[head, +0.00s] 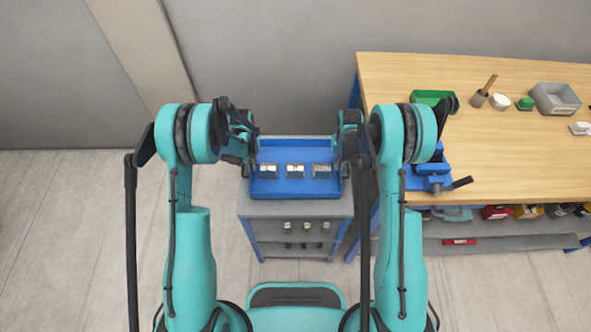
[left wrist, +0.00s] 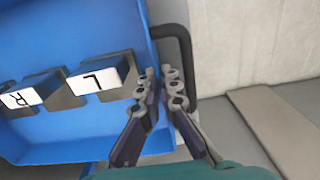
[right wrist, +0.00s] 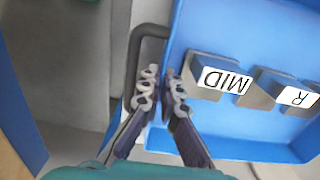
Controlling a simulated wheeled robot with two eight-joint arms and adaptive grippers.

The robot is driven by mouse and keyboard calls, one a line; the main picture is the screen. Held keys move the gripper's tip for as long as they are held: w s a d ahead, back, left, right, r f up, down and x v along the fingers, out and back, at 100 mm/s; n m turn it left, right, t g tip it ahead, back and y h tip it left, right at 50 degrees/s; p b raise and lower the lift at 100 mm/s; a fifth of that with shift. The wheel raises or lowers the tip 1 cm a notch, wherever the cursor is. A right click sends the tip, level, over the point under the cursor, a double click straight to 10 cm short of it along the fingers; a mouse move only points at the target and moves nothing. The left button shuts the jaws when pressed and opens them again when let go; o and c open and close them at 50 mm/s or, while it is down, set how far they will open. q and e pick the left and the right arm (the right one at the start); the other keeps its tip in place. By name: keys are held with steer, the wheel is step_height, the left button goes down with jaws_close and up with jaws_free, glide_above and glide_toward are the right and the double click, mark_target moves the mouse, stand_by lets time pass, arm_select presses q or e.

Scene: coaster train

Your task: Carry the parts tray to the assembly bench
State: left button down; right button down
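The blue parts tray (head: 263,187) is over the top of a small grey cart, level, with three blocks in it. The wrist views show block labels L (left wrist: 100,77), MID (right wrist: 225,80) and R (right wrist: 300,96). My left gripper (left wrist: 162,92) is at the tray's left side and my right gripper (right wrist: 161,90) at its right side. Each has its fingers close together across the side wall, beside a dark handle, and looks shut on the tray's edge. The fingers partly hide the handles. The assembly bench (head: 480,150) has a wooden top and stands at the right.
The grey cart (head: 300,209) has lower shelves with small parts. On the bench are a blue vise (head: 432,178), a green bin (head: 430,97), a grey bin (head: 556,98) and small items. The middle of the bench top is clear. Floor is open at the left.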

arm_select(q)
steer(key=shift+r, duration=0.15)
arm_select(e)
steer(key=shift+r, duration=0.15)
